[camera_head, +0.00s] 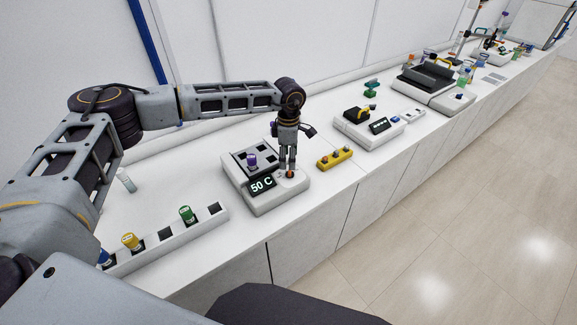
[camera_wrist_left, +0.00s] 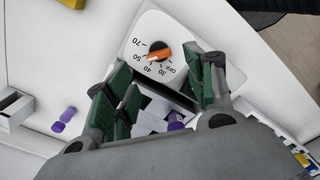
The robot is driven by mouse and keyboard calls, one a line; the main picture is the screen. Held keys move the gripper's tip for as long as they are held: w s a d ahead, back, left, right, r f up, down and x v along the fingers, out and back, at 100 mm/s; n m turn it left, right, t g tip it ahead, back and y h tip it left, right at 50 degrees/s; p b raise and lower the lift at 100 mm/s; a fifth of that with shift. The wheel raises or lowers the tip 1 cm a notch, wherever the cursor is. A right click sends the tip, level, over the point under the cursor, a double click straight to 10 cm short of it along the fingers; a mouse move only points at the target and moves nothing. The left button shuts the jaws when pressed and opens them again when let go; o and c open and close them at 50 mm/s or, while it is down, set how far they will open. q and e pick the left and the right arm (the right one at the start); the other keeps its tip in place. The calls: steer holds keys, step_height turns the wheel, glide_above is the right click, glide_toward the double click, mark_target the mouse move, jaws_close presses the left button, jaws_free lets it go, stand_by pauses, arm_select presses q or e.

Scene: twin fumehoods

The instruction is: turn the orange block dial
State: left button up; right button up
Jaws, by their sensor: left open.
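The heating block (camera_head: 262,205) is a white unit with a display reading 50 C and a purple-capped vial (camera_head: 252,160) in one well. Its dial (camera_head: 290,174) is at the front right corner. In the left wrist view the dial (camera_wrist_left: 159,52) is a dark knob with an orange pointer, ringed by printed numbers and OFF. My left gripper (camera_head: 288,168) points down over the dial. In the left wrist view its green-padded fingers (camera_wrist_left: 162,82) are apart, with the dial showing beyond and between them. Contact cannot be told. My right gripper is not in view.
A yellow rack (camera_head: 335,158) stands close to the right of the block. A white rack (camera_head: 165,243) with yellow- and green-capped vials is at front left. Another white device (camera_head: 368,130) stands farther right. The wall runs behind the bench.

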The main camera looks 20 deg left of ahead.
mark_target(290, 172)
arm_select(q)
steer(key=shift+f+p, duration=0.5)
steer(key=shift+f, duration=2.3)
steer(key=c, duration=1)
